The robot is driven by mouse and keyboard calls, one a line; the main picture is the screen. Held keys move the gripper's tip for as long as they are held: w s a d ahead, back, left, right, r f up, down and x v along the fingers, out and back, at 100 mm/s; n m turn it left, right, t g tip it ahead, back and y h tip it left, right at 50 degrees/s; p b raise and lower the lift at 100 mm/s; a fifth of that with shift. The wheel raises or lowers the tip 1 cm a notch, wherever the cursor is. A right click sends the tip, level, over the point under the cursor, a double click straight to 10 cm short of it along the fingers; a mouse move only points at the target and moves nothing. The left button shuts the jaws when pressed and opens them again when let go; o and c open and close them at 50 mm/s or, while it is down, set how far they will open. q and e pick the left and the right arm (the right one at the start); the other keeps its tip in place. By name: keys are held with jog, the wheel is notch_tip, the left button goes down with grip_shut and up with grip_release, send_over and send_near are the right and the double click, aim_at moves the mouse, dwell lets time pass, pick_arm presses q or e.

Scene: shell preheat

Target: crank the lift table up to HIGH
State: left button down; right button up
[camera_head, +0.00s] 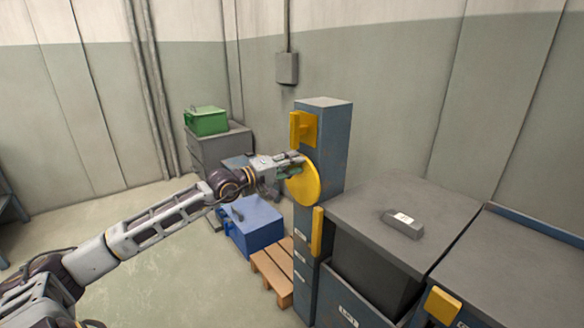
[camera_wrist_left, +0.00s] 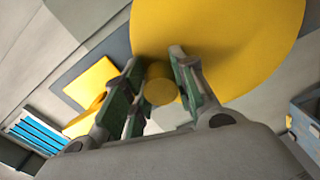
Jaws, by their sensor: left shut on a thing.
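A yellow crank disc (camera_head: 304,184) is on the side of a blue-grey post (camera_head: 334,140). My left gripper (camera_head: 297,159) reaches it from the left, at its upper edge. In the left wrist view, the yellow disc (camera_wrist_left: 222,40) fills the top, and a round yellow crank knob (camera_wrist_left: 160,88) sits between the fingers of my left gripper (camera_wrist_left: 155,92), which is shut on it. The lift table's grey top (camera_head: 400,205) stands right of the post, with a small grey block (camera_head: 402,224) with a white label on it. My right gripper is not in view.
A yellow bracket (camera_head: 303,128) is above the disc and a yellow bar (camera_head: 317,232) below it. A blue box (camera_head: 254,226) and a wooden pallet (camera_head: 272,270) are on the floor near the post. A green case (camera_head: 206,121) rests on a grey cabinet. The floor at left is open.

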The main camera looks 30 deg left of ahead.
pick_arm(q)
jog(key=shift+d, duration=0.2)
jog(key=c, duration=1.1)
grip_release()
jog(key=shift+c, duration=0.2)
jog(key=shift+a, duration=0.15)
